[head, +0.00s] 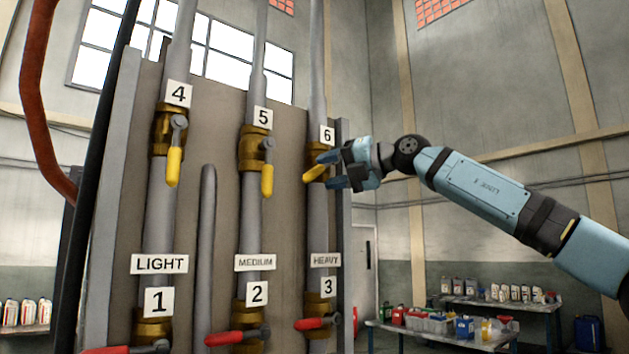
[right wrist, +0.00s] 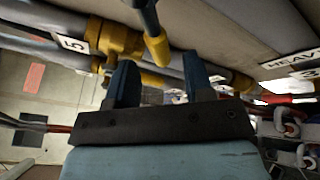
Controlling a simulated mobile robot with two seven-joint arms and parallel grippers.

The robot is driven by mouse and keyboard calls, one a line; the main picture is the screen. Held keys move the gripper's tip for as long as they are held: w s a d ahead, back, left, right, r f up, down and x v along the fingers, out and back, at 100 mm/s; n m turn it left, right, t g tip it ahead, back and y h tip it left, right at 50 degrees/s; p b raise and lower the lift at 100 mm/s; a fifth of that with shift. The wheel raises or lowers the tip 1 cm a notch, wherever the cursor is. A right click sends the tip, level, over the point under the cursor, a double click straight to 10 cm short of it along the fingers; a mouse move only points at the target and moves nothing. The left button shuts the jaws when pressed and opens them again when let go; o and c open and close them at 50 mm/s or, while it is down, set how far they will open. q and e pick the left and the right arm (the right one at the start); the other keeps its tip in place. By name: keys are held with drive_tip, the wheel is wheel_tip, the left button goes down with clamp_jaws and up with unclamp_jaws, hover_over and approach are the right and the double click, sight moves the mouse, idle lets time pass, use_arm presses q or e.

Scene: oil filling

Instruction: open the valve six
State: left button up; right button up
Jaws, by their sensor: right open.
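Valve six is a brass valve under the "6" label (head: 327,135) on the right-hand pipe. Its yellow handle (head: 315,173) slants down to the left in the head view. In the right wrist view, that handle (right wrist: 155,48) shows just above the gap between my fingertips. My right gripper (head: 328,172) is open at the handle, coming from the right, with one finger above the other. The gripper also shows in the right wrist view (right wrist: 160,75). I cannot tell whether a finger touches the handle. Part of the valve body is hidden behind the gripper. My left gripper is out of view.
Valve five's yellow handle (head: 267,180) and valve four's (head: 174,167) hang down. Red-handled valves (head: 238,337) sit below, under the LIGHT, MEDIUM and HEAVY labels. Tables with containers (head: 430,322) stand at the back right. Right of the panel is free air.

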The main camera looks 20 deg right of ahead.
use_arm(q)
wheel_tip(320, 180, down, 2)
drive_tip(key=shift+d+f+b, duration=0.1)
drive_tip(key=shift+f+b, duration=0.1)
drive_tip(key=shift+b, duration=0.8)
use_arm(e)
drive_tip(key=v, duration=0.9)
drive_tip(key=shift+d, duration=0.15)
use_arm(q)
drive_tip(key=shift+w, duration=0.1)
use_arm(e)
drive_tip(key=shift+s, duration=0.15)
drive_tip(key=shift+c, duration=0.2)
